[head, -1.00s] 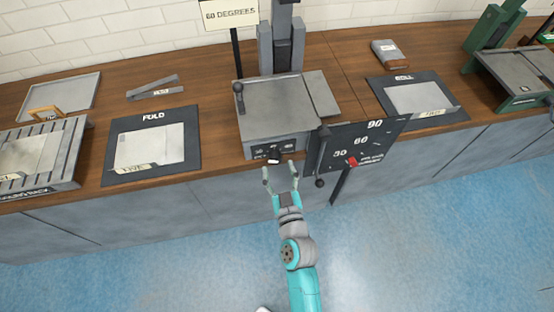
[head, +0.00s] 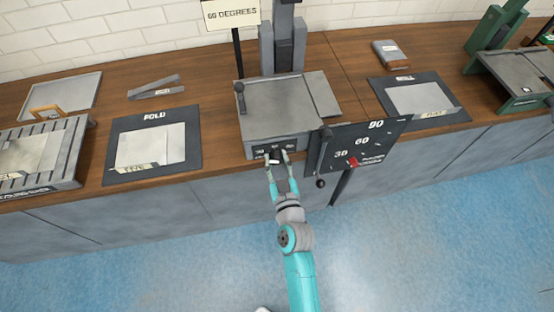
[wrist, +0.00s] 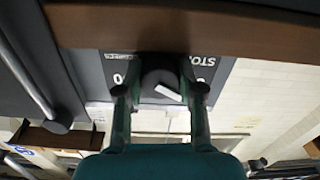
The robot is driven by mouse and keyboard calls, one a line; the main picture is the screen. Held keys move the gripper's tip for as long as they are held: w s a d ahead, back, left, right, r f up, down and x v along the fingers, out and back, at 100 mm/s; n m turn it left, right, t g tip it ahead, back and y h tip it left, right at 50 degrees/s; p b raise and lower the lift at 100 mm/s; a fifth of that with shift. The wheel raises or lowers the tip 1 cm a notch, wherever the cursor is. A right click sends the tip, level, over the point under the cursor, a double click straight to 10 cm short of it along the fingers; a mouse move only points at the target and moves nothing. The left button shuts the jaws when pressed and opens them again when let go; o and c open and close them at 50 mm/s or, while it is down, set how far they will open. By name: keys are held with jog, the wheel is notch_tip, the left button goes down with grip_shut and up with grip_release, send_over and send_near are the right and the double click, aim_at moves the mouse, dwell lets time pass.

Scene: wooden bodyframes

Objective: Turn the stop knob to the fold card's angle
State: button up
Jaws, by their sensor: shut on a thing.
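The stop knob (wrist: 155,78) is dark with a white pointer bar, set in the front panel of the grey folding machine (head: 280,105). The bar lies slanted in the wrist view. In the head view the knob (head: 275,158) is small and partly hidden between the fingers. My gripper (head: 277,163) is shut on the knob, one finger at each side; it also shows in the wrist view (wrist: 161,92). Panel labels beside the knob are partly covered.
A dark angle board (head: 355,146) marked 30, 60 and 90, with a red pointer (head: 353,162), juts out right of the machine. A lever with a ball end (head: 321,183) hangs close to my gripper's right. Mats with sheets lie on both sides; the floor in front is clear.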

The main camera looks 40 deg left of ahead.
jog(key=shift+m, duration=1.5)
jog(key=o, duration=1.1)
jog(key=shift+o, duration=0.2)
jog(key=v, duration=1.2)
